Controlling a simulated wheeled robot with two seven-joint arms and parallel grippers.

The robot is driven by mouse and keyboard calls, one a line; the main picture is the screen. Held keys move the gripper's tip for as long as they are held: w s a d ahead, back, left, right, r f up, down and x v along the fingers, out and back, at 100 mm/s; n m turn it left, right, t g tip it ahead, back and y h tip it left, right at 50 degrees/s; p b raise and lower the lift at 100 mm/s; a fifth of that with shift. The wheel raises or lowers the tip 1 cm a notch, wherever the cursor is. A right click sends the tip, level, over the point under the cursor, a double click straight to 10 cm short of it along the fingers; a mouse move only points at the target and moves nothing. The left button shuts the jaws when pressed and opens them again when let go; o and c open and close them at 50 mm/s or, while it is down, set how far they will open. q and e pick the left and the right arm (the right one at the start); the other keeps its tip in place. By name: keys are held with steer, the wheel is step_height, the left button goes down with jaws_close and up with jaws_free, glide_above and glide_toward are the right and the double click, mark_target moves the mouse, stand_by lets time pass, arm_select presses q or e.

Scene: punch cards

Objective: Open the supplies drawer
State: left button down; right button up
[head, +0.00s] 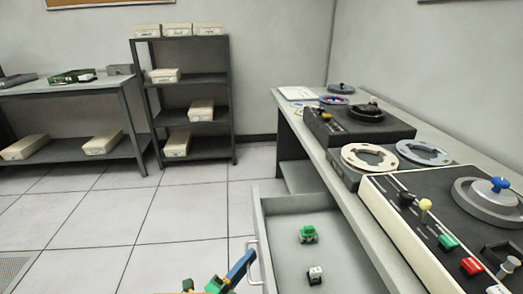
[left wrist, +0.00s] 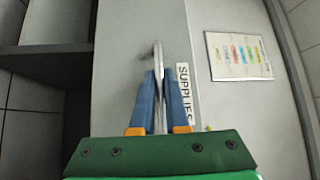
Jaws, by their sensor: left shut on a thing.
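The supplies drawer (head: 262,218) is pulled out from under the desk in the head view, its inside showing. Its front bears a "SUPPLIES" label (left wrist: 184,92) in the left wrist view. The metal bar handle (head: 253,263) is on the drawer front; it also shows in the left wrist view (left wrist: 158,56). My left gripper (head: 247,260), with blue fingers, is shut on the handle; in the left wrist view its fingers (left wrist: 161,78) lie on both sides of the bar. My right gripper is not in view.
A green object (head: 308,234) and a small black-and-white object (head: 315,275) lie in the drawer. The desk (head: 322,150) above carries a control panel (head: 405,222) and reel machines. A shelf rack (head: 190,85) stands behind. The tiled floor left of the drawer is clear.

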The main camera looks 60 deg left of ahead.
arm_select(q)
steer(key=shift+s+a, duration=0.3)
steer(key=shift+s, duration=0.35)
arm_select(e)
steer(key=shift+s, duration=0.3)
arm_select(q)
steer(key=c, duration=0.9)
jaws_free()
steer(key=b+v, duration=0.1)
steer(key=v, duration=0.6)
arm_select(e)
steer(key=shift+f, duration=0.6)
